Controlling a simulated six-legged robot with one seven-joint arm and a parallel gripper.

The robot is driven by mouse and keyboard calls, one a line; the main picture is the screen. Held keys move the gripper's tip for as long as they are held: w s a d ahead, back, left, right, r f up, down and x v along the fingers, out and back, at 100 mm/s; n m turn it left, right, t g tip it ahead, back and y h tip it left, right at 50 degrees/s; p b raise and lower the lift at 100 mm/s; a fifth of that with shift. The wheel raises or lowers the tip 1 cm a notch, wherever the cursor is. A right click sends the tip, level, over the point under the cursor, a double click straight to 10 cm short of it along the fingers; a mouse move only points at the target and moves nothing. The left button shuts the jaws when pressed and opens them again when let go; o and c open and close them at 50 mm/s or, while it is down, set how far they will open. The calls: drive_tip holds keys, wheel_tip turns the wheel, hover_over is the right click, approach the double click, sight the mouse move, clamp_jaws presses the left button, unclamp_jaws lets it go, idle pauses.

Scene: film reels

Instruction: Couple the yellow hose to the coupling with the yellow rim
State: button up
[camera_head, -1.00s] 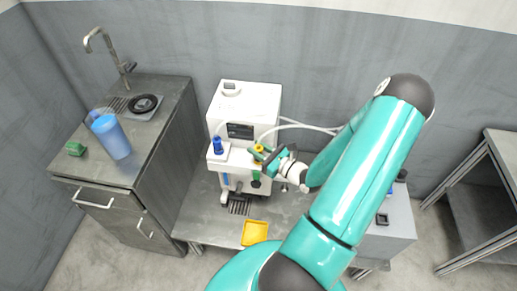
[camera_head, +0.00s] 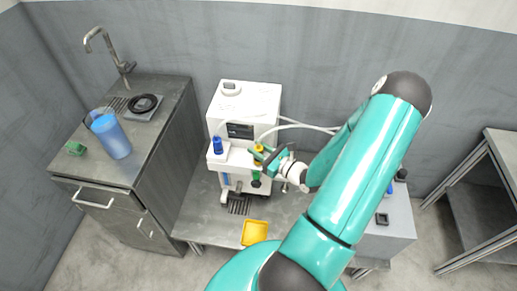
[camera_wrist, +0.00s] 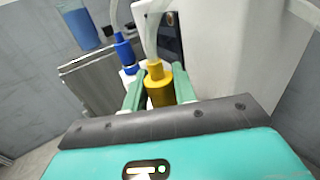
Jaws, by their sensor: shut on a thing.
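My gripper (camera_wrist: 160,92) is shut on the yellow hose's end fitting (camera_wrist: 158,84), which stands between the two green fingers in the wrist view. A pale hose runs up from this fitting. In the head view the yellow fitting (camera_head: 258,149) is at the front of the white machine (camera_head: 250,100), with my gripper (camera_head: 262,156) at it. A blue fitting (camera_head: 217,145) stands on the machine's left ledge; it also shows in the wrist view (camera_wrist: 124,50). I cannot make out the yellow-rimmed coupling, nor whether the fitting is seated on it.
A yellow tray (camera_head: 255,232) lies at the front of the low metal table (camera_head: 205,214). A sink cabinet with a blue pitcher (camera_head: 111,136) and a green object (camera_head: 76,148) stands left. A grey box (camera_head: 398,222) stands right of my arm. Pale hoses run behind the gripper.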

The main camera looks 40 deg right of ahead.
drive_tip(key=shift+f, duration=0.6)
drive_tip(key=o, duration=0.7)
drive_tip(key=shift+s, duration=0.1)
drive_tip(key=shift+s+d, duration=0.25)
drive_tip(key=shift+s, duration=1.55)
drive_tip(key=shift+s+d, duration=0.3)
drive_tip(key=shift+s, duration=1.45)
drive_tip(key=shift+s+d, duration=0.25)
drive_tip(key=shift+s, duration=1.55)
drive_tip(key=shift+r, duration=0.1)
